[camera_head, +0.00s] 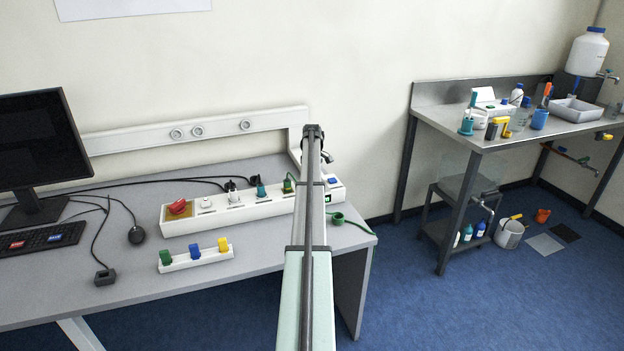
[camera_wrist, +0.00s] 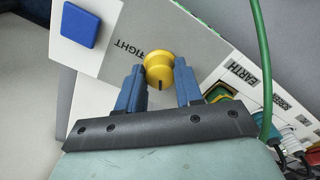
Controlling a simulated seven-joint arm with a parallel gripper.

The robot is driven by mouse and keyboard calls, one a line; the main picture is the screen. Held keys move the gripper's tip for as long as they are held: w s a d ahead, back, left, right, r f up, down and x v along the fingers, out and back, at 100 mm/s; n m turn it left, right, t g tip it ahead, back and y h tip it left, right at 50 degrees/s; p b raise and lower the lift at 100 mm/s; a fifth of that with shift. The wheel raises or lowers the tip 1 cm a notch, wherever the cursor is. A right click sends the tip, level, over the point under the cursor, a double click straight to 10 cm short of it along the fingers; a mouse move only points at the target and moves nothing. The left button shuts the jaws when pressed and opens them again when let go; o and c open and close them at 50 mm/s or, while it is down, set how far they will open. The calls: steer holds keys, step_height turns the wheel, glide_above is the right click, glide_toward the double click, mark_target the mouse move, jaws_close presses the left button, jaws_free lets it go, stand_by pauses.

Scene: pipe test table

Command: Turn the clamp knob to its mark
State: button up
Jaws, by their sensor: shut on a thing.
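The yellow clamp knob (camera_wrist: 158,66) shows in the wrist view, on a grey plate beside printed letters that read "TIGHT", seen turned over. A dark line on the knob's face points toward my palm, at the bottom of the picture. My gripper (camera_wrist: 160,78) has one blue finger on each side of the knob and is shut on it. The fingers hide parts of the knob's sides and the plate. In the head view my arm covers the knob, near the right end of the long white strip (camera_head: 262,208).
A blue square (camera_wrist: 79,25) lies left of the knob in the wrist view. A green cable (camera_wrist: 260,60) runs close on the right, beside an "EARTH" label and several plugs. In the head view a small block with coloured pieces (camera_head: 197,258) stands in front of the strip.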

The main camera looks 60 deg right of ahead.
steer(key=shift+m, duration=0.4)
steer(key=m, duration=0.5)
steer(key=shift+m, duration=0.4)
steer(key=m, duration=0.5)
steer(key=shift+a, duration=0.1)
steer(key=m, duration=0.6)
steer(key=shift+w+m, duration=0.1)
steer(key=shift+m, duration=0.2)
steer(key=m, duration=0.5)
steer(key=shift+m, duration=0.4)
steer(key=o, duration=1)
steer(key=shift+o, duration=0.2)
steer(key=shift+r, duration=0.1)
step_height(320, 180, up, 14)
steer(key=shift+f, duration=0.2)
